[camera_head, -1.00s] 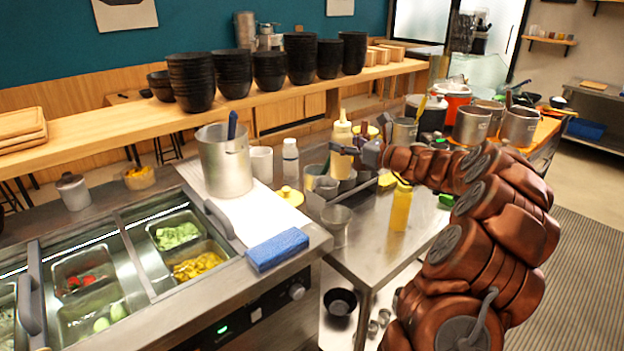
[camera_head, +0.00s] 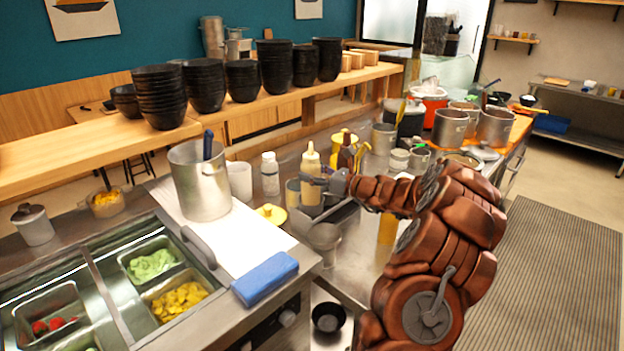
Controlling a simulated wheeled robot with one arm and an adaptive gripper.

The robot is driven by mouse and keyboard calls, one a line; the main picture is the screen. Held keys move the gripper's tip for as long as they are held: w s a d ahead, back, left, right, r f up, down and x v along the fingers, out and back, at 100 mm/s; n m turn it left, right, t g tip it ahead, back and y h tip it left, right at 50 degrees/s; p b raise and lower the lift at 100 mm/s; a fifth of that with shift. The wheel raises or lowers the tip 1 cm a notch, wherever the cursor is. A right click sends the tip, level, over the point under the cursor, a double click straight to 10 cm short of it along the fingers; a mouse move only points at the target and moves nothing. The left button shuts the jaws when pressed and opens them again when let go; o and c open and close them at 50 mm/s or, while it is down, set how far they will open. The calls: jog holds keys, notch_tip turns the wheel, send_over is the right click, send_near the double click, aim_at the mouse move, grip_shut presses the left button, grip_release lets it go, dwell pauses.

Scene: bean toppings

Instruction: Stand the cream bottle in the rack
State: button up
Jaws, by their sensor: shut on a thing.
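The cream bottle (camera_head: 311,160) is upright in the middle of the head view, with a pointed nozzle. My gripper (camera_head: 314,180) is shut around its body, reaching in from the right. The rack (camera_head: 338,214) is a grey metal holder on the steel counter, directly below and beside the bottle. Metal cups (camera_head: 293,192) stand at its left. The bottle's lower part is partly hidden by my gripper, and I cannot tell whether its base touches the rack.
A brown bottle (camera_head: 345,155) stands just behind my gripper. A white-capped bottle (camera_head: 270,174) and a large pot (camera_head: 200,180) stand left. A yellow bottle (camera_head: 387,229) is partly behind my arm.

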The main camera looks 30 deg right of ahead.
jog(key=shift+f, duration=1.05)
jog(key=shift+f, duration=0.1)
jog(key=o, duration=0.4)
jog(key=shift+o, duration=0.2)
